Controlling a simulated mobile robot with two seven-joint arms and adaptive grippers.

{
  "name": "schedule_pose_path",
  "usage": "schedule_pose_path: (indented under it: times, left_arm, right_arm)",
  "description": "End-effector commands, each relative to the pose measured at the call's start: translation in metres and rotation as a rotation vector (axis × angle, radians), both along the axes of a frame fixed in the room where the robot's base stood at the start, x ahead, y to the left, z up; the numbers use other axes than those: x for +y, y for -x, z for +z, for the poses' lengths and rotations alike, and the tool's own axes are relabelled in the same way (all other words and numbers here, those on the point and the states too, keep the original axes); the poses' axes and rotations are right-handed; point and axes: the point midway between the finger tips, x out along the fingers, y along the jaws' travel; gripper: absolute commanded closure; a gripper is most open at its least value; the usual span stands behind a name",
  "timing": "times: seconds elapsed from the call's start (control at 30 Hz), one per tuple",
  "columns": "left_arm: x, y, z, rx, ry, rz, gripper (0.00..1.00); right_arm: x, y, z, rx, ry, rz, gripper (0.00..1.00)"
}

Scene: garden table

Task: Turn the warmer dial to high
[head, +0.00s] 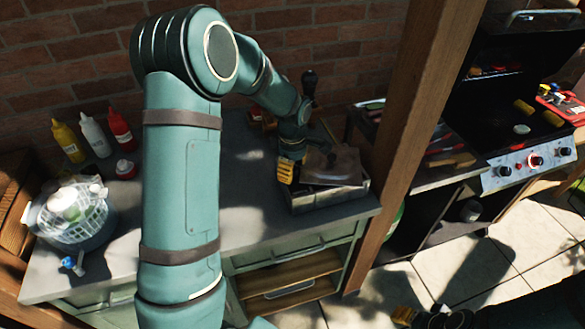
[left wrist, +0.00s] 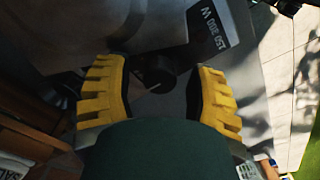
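The warmer (head: 325,200) is a grey metal box with a brownish top on the counter, near its right end. Its dial (left wrist: 154,70) is a dark round knob with a pale pointer line, seen in the left wrist view. My left gripper (head: 288,172) is at the warmer's left front side. In the left wrist view its yellow fingers (left wrist: 158,80) are apart on either side of the dial; a gap shows on the right. The head view hides the dial. My right gripper (head: 438,318) shows only partly, dark, at the bottom edge.
Yellow (head: 68,142), white (head: 95,135) and red (head: 122,132) bottles stand at the back left of the counter (head: 245,225). A wooden post (head: 410,130) rises right of the warmer, before a grill (head: 520,165).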

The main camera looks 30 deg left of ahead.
Motion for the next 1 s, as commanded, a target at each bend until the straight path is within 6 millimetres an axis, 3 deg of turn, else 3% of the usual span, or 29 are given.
schedule_pose_path:
  times: [0.03,0.13,0.57,1.0]
  left_arm:
    - [0.0,0.0,0.0001,0.0,0.0,0.0,0.67]
    - [0.0,0.0,0.0002,0.0,0.0,0.0,1.0]
    - [0.0001,0.0,0.0001,0.0,0.0,-0.059,1.0]
    - [0.0003,0.0002,-0.0001,0.001,0.0,-0.403,1.0]
  right_arm:
    - [0.0,0.0,0.0,0.0,0.0,0.0,0.53]
    - [0.0,0.0,0.0,0.0,0.0,0.0,0.53]
    - [0.0,0.0,-0.0002,0.0,0.0,0.0,0.53]
    - [0.0001,0.0,-0.0014,0.0,0.0,0.0,0.53]
